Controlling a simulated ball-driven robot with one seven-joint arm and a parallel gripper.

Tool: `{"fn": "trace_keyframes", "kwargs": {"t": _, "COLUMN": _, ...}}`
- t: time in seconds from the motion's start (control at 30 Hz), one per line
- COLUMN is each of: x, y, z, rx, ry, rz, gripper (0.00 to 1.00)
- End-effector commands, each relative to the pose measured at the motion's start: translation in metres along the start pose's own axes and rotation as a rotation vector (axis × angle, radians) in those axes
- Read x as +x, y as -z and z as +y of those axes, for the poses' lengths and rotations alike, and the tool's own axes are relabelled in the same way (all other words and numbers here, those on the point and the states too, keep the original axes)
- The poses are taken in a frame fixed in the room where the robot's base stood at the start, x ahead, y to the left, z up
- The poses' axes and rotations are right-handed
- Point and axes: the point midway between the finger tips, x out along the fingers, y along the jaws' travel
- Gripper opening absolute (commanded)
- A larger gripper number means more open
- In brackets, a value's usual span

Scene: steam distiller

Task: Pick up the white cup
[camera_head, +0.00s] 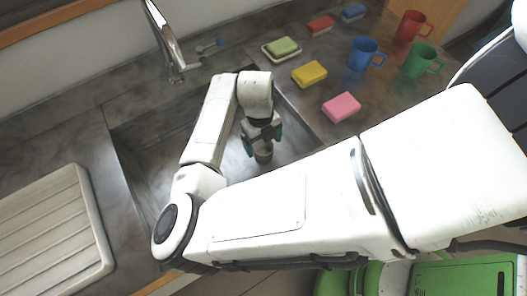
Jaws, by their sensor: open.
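No white cup shows in the head view; my arm covers part of the scene. My gripper (263,148) hangs over the sink (150,148), pointing down, with its teal-edged fingers apart. A small grey-brown shape shows at its lower end; I cannot tell whether it is part of my gripper or a separate thing. The mugs in view are blue (363,55), red (411,27) and green (420,61), upright on the counter to the right of the sink, well away from my gripper.
Pink (341,107) and yellow (309,74) sponges lie right of the sink. A green sponge (283,46) rests on a small dish behind them. Red (320,24) and blue (353,11) blocks lie farther back. A faucet (166,42) stands behind the sink; a ridged drainboard (52,235) is at left.

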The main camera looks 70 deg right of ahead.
Motion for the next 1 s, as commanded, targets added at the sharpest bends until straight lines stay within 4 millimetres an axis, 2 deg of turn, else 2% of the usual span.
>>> {"fn": "trace_keyframes", "kwargs": {"t": 0.2, "x": 0.031, "y": -0.001, "z": -0.001, "rx": -0.001, "ry": 0.000, "rz": 0.002, "gripper": 0.90}}
{"fn": "trace_keyframes", "kwargs": {"t": 0.3, "x": 0.041, "y": -0.001, "z": -0.001, "rx": 0.000, "ry": 0.001, "rz": 0.002, "gripper": 0.90}}
{"fn": "trace_keyframes", "kwargs": {"t": 0.6, "x": 0.045, "y": -0.001, "z": 0.000, "rx": 0.001, "ry": 0.000, "rz": 0.000, "gripper": 0.90}}
{"fn": "trace_keyframes", "kwargs": {"t": 1.0, "x": 0.044, "y": -0.001, "z": 0.000, "rx": 0.001, "ry": 0.000, "rz": 0.000, "gripper": 0.51}}
